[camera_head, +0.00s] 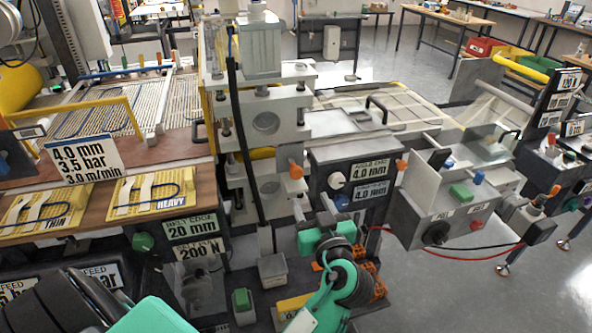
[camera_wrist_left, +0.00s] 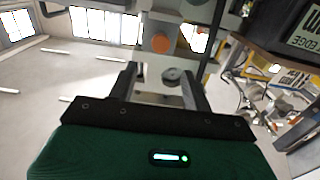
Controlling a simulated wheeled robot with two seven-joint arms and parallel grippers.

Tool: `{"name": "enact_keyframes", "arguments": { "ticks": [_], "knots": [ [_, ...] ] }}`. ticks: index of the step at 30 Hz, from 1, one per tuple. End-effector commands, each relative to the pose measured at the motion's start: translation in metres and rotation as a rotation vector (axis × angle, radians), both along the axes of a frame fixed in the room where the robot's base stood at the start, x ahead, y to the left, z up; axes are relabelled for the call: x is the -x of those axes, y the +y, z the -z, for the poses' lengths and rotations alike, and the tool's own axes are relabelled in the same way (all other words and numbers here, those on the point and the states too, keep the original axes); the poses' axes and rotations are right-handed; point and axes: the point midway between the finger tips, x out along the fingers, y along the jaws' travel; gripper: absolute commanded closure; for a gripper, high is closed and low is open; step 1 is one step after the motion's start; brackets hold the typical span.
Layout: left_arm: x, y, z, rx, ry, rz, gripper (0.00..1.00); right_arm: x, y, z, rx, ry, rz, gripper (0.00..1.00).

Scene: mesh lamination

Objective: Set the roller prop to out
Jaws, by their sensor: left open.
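The roller stand (camera_head: 265,122) is a tall pale frame with round bosses at the middle of the head view. An orange knob (camera_head: 296,170) sticks out at its right side; a round orange end (camera_wrist_left: 160,43) also shows ahead in the left wrist view. No part is labelled as the roller prop, so I cannot tell for sure which it is. My left gripper (camera_head: 318,212) is below and right of the orange knob, apart from it. Its two dark fingers (camera_wrist_left: 160,78) are spread, with a round grey part (camera_wrist_left: 172,75) seen beyond the gap. My right gripper is out of view.
A control box (camera_head: 352,160) with knobs and 4.0 mm labels stands right of the stand. A grey box (camera_head: 455,215) with a green button and cables is farther right. A low green button box (camera_head: 243,305) is at the front. Open floor lies at lower right.

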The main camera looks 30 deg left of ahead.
Motion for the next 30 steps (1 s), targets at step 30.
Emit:
{"name": "enact_keyframes", "arguments": {
  "ticks": [30],
  "knots": [
    [-0.081,0.096,0.001,0.002,0.004,0.0,0.5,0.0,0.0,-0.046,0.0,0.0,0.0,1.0]
  ]
}}
